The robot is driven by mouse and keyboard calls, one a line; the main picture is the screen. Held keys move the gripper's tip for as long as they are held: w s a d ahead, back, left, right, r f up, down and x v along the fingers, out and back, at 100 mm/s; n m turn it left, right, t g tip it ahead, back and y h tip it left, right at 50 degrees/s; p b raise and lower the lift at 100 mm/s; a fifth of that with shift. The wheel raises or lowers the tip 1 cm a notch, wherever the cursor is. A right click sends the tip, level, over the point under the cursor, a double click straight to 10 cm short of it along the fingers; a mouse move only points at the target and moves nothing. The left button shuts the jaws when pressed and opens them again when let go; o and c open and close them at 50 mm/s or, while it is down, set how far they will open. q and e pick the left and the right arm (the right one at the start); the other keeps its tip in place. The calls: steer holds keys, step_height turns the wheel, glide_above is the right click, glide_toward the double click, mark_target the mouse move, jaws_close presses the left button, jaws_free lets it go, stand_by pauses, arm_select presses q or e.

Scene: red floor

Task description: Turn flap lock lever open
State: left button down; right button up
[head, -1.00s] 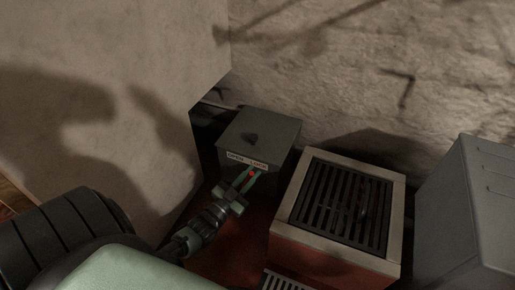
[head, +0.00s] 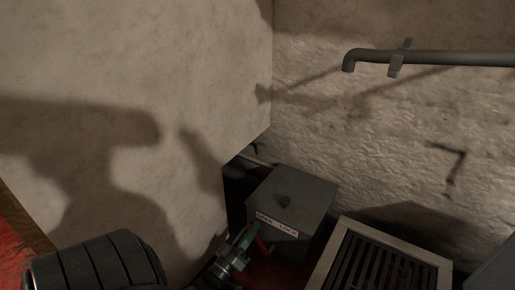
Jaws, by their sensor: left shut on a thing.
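A small grey box (head: 300,193) with a dark knob on its lid stands in the corner. A white label (head: 277,224) on its front edge appears to read "OPEN" at left and "LOCK" at right. Below the label a red lever (head: 262,244) shows beside the green fingers of my left gripper (head: 246,238). The gripper is shut on the lever, in front of the box and near the "OPEN" side. The fingers hide part of the lever. My right gripper is not in view.
A grated unit with a pale frame (head: 436,259) stands right of the box. A large plain pale wall panel (head: 190,60) is close on the left. A grey pipe (head: 440,58) runs along the rough back wall.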

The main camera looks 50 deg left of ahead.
arm_select(q)
steer(key=shift+s+a+f+n+y+b, duration=0.2)
steer(key=shift+a+f+n+y, duration=0.15)
steer(key=shift+n, duration=0.3)
steer(key=shift+s+a+f+n+y+b, duration=0.1)
steer(key=shift+a+f+n+y+b, duration=0.15)
steer(key=shift+a+f+n, duration=0.3)
steer(key=shift+r, duration=0.15)
steer(key=c, duration=1.4)
jaws_free()
steer(key=shift+o, duration=0.2)
steer(key=shift+w+d, duration=0.1)
steer(key=shift+s, duration=0.3)
steer(key=p+v, duration=0.2)
steer(key=v, duration=0.5)
steer(key=shift+s, duration=0.15)
steer(key=shift+d, duration=0.15)
